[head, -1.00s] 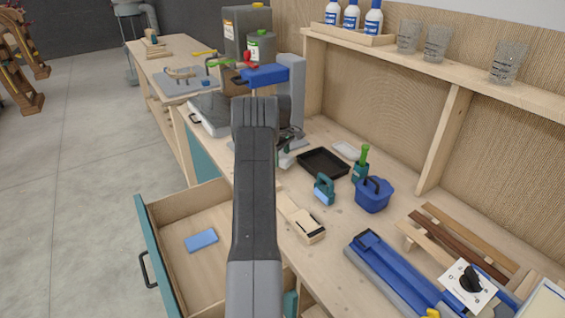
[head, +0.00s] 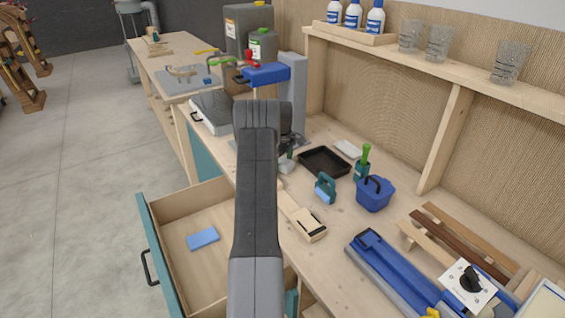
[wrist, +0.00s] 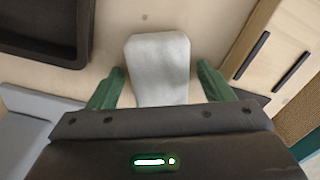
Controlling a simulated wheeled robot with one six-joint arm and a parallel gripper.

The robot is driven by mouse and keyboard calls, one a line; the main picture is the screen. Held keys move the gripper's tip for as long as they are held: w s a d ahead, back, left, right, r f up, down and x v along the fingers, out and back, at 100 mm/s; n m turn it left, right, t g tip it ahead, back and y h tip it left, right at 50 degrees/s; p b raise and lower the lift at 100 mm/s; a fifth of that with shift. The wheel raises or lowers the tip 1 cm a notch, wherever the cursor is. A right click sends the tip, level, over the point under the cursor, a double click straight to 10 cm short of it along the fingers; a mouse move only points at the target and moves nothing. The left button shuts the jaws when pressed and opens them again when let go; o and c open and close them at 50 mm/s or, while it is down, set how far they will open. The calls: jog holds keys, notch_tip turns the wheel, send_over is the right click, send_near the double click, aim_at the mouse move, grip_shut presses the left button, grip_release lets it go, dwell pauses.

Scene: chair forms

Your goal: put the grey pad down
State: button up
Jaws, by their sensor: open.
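The grey pad (wrist: 158,62) is a pale, block-like piece with cut corners. In the wrist view it appears to lie on the wooden bench top, partly between my green fingertips. My gripper (wrist: 160,80) is open, with a small gap on each side of the pad. The near end of the pad is hidden behind the gripper body. In the head view a small part of the grey pad (head: 287,167) shows just right of my arm, left of the black tray. My arm hides most of the gripper there.
The black tray (head: 342,166) stands close by on the bench. An open drawer (head: 182,265) holds a blue pad (head: 203,238).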

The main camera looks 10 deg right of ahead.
aim_at(283, 161)
notch_tip(283, 161, up, 12)
jog(key=b, duration=0.1)
jog(key=shift+r+b, duration=0.15)
jog(key=shift+b, duration=0.25)
jog(key=shift+s, duration=0.15)
